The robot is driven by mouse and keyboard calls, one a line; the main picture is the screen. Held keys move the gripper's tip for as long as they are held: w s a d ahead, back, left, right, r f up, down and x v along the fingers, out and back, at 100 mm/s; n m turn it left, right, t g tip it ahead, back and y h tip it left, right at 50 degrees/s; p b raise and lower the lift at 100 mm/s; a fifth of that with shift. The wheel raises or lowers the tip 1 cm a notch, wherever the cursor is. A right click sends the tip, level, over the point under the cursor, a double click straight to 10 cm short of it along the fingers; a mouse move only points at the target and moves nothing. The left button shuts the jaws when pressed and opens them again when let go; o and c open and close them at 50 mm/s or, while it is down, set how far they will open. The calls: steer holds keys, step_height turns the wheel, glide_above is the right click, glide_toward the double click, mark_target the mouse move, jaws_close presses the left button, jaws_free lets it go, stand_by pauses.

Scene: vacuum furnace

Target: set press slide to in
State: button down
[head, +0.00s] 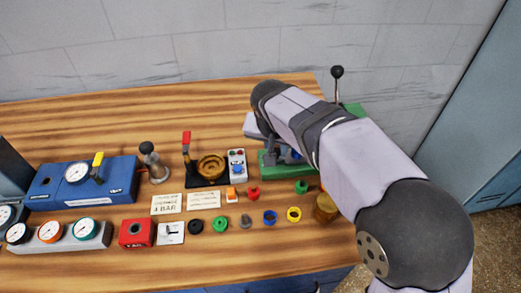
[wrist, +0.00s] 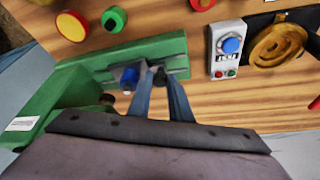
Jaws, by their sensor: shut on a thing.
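The green press (wrist: 90,65) lies across the left and middle of the wrist view. In the head view its green base (head: 268,172) shows behind my arm. My gripper (wrist: 158,78) is at the front part of the press, its fingers closed together on a small dark grip of the press slide (wrist: 160,75). A blue round part (wrist: 130,76) sits just left of the fingertips. In the head view my arm hides most of the slide and the gripper, so how far in the slide sits cannot be told.
A lever with a black ball (head: 337,72) rises behind my arm. A grey control box (head: 236,165) and a brass wheel (head: 211,166) stand left of the press. Several coloured rings and caps, including a yellow ring (head: 293,214), lie in front. A blue gauge box (head: 60,188) is far left.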

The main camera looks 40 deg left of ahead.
steer(key=shift+w, duration=0.1)
steer(key=c, duration=1.9)
jaws_free()
steer(key=shift+v, duration=3.7)
steer(key=shift+o, duration=0.2)
